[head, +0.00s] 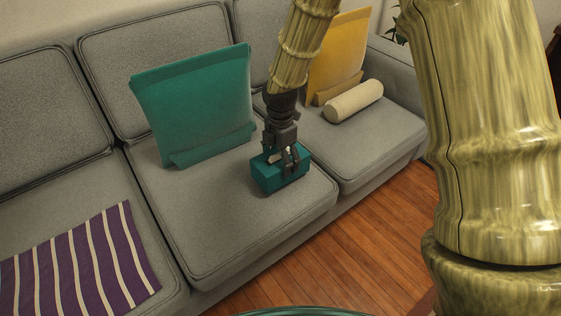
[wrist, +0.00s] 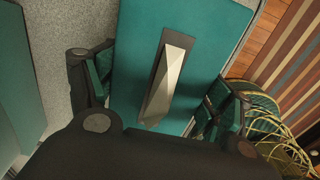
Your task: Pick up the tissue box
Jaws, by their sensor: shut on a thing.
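The tissue box (head: 283,179) is a teal block on the middle seat cushion of a grey sofa, near its front edge. In the wrist view the tissue box (wrist: 140,45) fills the middle, with a dark slot and a pale tissue (wrist: 163,85) standing out of it. My gripper (head: 283,158) reaches down onto the box from above and is shut on it. In the wrist view my gripper's fingers (wrist: 160,95) lie on both sides of the box. I cannot tell whether the box's underside touches the cushion.
A teal cushion (head: 195,105) leans on the backrest left of the box. A yellow cushion (head: 340,50) and a cream bolster (head: 353,101) are on the right seat. A purple striped cloth (head: 80,265) lies on the left seat. Wooden floor (head: 350,240) runs in front of the sofa (head: 215,225).

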